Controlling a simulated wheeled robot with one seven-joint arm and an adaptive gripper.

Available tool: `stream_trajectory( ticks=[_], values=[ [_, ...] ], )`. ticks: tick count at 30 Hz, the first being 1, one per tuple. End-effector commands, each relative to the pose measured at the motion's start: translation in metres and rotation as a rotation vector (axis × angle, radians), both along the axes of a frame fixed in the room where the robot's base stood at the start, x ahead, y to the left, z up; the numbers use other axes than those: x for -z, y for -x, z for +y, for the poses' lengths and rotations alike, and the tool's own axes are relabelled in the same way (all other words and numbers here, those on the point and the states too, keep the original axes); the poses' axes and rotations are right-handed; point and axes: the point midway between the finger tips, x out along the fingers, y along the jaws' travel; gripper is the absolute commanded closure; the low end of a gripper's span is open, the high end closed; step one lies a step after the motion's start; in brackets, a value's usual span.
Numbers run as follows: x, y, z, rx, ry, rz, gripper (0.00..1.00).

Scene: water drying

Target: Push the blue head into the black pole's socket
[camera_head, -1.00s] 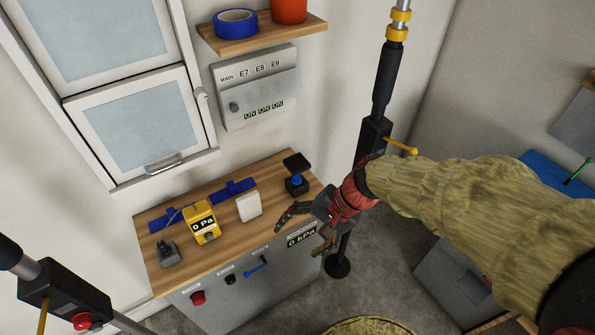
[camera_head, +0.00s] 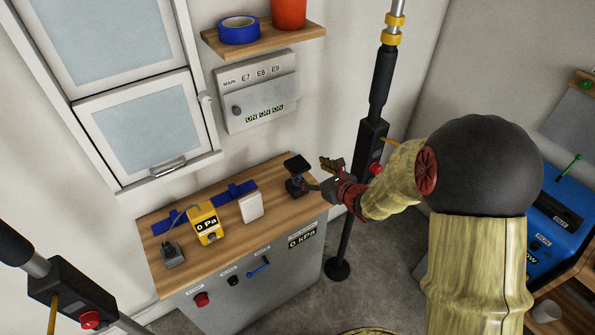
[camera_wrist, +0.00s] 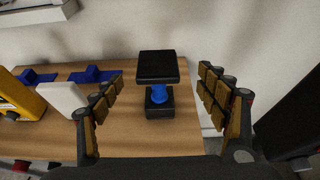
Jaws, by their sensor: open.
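The blue head (camera_wrist: 159,93) is a short blue piece on a small black block, under a flat black square plate (camera_wrist: 158,66). The block (camera_head: 296,188) stands at the right end of the wooden worktop in the head view, where the blue hardly shows. My gripper (camera_wrist: 161,74) is open and empty, its padded fingers apart on either side of the piece in the wrist view, the piece farther off. In the head view my gripper (camera_head: 327,176) is just right of the block. A black pole (camera_head: 382,85) stands right of the worktop; I cannot make out its socket.
The worktop (camera_head: 225,235) also holds a yellow gauge (camera_head: 206,222), a white box (camera_head: 250,205) and blue brackets. A shelf (camera_head: 265,42) and a breaker panel (camera_head: 256,92) are on the wall above. Another pole (camera_head: 60,285) stands at lower left.

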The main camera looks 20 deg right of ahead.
Motion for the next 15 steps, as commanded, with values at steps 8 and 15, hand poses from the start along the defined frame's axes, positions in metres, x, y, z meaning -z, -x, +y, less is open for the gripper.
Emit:
stream_trajectory(
  ticks=[8, 15],
  values=[
    [0.011, -0.021, 0.009, -0.001, -0.010, 0.006, 0.26],
    [0.017, -0.042, 0.017, -0.002, -0.009, 0.004, 0.26]
  ],
)
